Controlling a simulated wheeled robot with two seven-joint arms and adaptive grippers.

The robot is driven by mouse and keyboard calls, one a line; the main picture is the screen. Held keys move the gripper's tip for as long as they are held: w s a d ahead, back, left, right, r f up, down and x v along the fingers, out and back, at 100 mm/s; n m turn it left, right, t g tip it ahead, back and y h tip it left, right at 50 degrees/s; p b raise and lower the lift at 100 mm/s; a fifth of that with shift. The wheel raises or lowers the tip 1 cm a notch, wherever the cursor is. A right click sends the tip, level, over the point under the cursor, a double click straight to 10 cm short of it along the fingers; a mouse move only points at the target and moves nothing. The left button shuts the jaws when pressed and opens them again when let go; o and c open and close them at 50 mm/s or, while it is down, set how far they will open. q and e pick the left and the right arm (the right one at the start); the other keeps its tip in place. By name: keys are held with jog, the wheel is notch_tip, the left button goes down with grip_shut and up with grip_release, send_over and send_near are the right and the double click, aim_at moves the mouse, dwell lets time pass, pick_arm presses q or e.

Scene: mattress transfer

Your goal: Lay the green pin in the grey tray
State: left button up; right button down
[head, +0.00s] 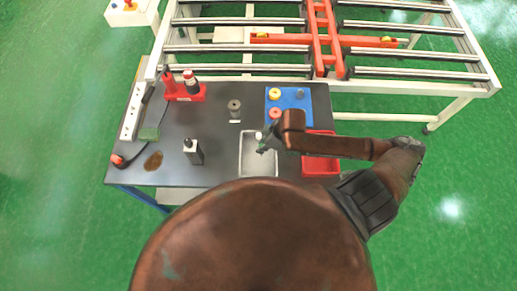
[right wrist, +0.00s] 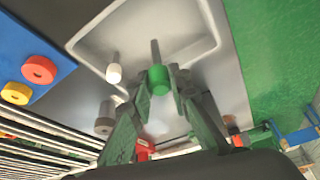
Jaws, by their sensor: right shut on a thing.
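The grey tray (head: 244,160) lies on the dark table, left of the red tray. My right gripper (head: 265,147) is over the grey tray. In the right wrist view the fingers (right wrist: 165,88) are shut on the green head of the green pin (right wrist: 158,78). Its grey shank points away from the gripper, toward the tray. A white-headed pin (right wrist: 114,73) also shows against the grey tray (right wrist: 100,35) in that view. Whether the green pin touches the tray floor I cannot tell. My left gripper is not in view.
The red tray (head: 322,166) is to the right, under my arm. A blue board (head: 290,96) with round pieces lies behind. A black bottle (head: 193,152), a grey cylinder (head: 234,106) and a red bottle holder (head: 186,94) stand to the left. A roller frame (head: 240,48) is beyond the table.

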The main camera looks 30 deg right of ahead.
jog(key=shift+w+f, duration=0.5)
jog(key=shift+f, duration=0.55)
jog(key=shift+w+f, duration=0.55)
jog(key=shift+f, duration=0.55)
jog(key=shift+w+f, duration=0.5)
jog(key=shift+f, duration=0.55)
jog(key=c, duration=1.8)
grip_release()
jog(key=shift+f, duration=0.1)
jog(key=v, duration=1.2)
jog(key=shift+d+p, duration=0.1)
jog(key=shift+p, duration=0.3)
